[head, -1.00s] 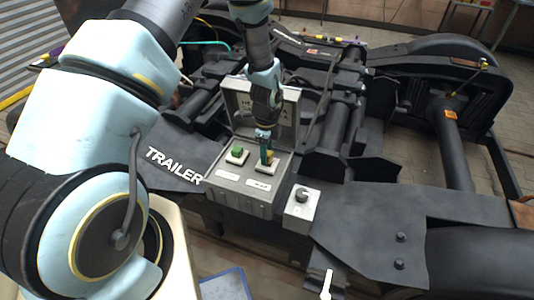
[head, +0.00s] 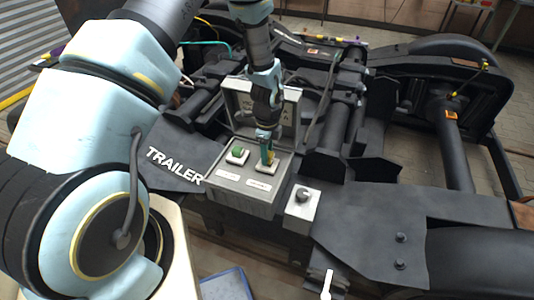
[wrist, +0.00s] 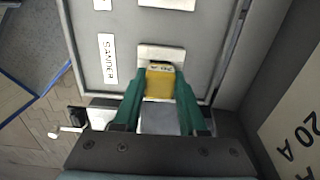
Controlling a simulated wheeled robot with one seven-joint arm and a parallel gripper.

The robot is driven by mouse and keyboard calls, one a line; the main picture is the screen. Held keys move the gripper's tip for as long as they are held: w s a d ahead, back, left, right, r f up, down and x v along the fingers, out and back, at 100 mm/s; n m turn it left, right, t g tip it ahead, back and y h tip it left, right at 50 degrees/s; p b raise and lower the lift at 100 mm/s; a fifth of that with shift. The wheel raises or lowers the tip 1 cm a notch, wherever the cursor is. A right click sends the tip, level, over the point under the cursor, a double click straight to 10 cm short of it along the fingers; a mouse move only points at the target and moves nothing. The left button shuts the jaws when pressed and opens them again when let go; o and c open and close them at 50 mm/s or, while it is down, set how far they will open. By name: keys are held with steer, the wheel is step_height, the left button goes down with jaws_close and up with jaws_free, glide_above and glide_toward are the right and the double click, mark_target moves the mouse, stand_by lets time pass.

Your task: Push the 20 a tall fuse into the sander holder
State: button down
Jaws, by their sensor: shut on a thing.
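A yellow fuse (wrist: 160,82) is held between the green fingers of my gripper (wrist: 158,95). In the head view my gripper (head: 267,154) points down at the right-hand white holder (head: 262,171) in the open grey box (head: 243,205). In the wrist view this sander holder (wrist: 176,53) has a SANDER label (wrist: 108,59) beside it. The fuse overlaps the holder in view; how deep it sits in it I cannot tell. My fingers hide part of the fuse and holder.
A green fuse (head: 237,154) sits in the left-hand holder. The box's raised lid (head: 238,101) stands behind my gripper, and its 20 A lettering shows in the wrist view (wrist: 297,135). A small grey knob box (head: 301,210) is at the right. Dark bogie parts surround it all.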

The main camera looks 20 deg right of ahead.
steer(key=shift+f+b, duration=0.4)
steer(key=shift+f, duration=0.15)
steer(key=shift+c, duration=1.9)
jaws_free()
steer(key=shift+r, duration=0.1)
step_height(320, 180, up, 11)
steer(key=shift+f+b, duration=0.15)
steer(key=shift+b, duration=0.45)
